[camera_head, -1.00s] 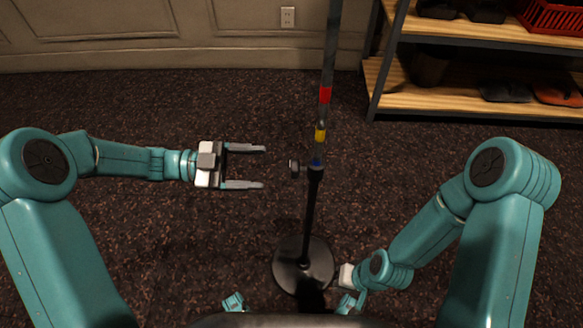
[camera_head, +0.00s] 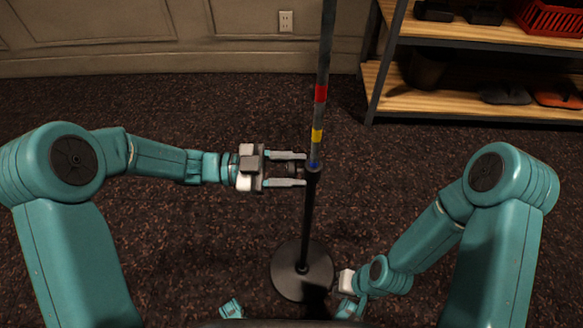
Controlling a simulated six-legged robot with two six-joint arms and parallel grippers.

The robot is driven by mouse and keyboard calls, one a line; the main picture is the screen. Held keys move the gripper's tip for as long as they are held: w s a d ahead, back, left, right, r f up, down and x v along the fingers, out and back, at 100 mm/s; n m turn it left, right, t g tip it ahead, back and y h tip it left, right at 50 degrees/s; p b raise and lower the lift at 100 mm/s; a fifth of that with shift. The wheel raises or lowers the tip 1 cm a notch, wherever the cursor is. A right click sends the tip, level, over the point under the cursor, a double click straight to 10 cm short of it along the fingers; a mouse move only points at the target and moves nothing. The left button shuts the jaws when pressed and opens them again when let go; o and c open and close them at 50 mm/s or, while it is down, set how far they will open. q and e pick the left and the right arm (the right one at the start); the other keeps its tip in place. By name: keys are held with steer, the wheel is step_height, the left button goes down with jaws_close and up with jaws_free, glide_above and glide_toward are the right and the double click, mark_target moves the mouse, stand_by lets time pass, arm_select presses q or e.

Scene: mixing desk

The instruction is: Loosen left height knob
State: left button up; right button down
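A black stand with a round base (camera_head: 303,270) stands upright on the carpet in front of me. Its pole carries red (camera_head: 320,93), yellow (camera_head: 317,135) and blue bands. The dark height knob (camera_head: 291,170) sticks out to the left of the pole at the collar (camera_head: 313,171). My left gripper (camera_head: 304,169) points right, its two fingers apart, one on the far side and one on the near side of the knob. The fingertips are close to the collar; I cannot tell whether they touch the knob. My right gripper (camera_head: 347,281) is low beside the base, its fingers mostly not visible.
A shelf unit with wooden boards (camera_head: 450,100) stands at the back right, with a red basket (camera_head: 552,16) and shoes. A panelled wall (camera_head: 100,50) is behind. The carpet left of the stand is clear.

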arm_select(q)
steer(key=shift+r+p, duration=0.2)
steer(key=shift+p, duration=0.2)
steer(key=n+p, duration=0.3)
steer(key=shift+r+p, duration=0.1)
steer(key=shift+p, duration=0.3)
steer(key=shift+n, duration=0.3)
steer(key=shift+f, duration=0.35)
steer(key=o, duration=1)
steer(key=shift+o, duration=0.2)
steer(key=a+p, duration=0.1)
steer(key=a, duration=1.5)
steer(key=shift+a, duration=0.2)
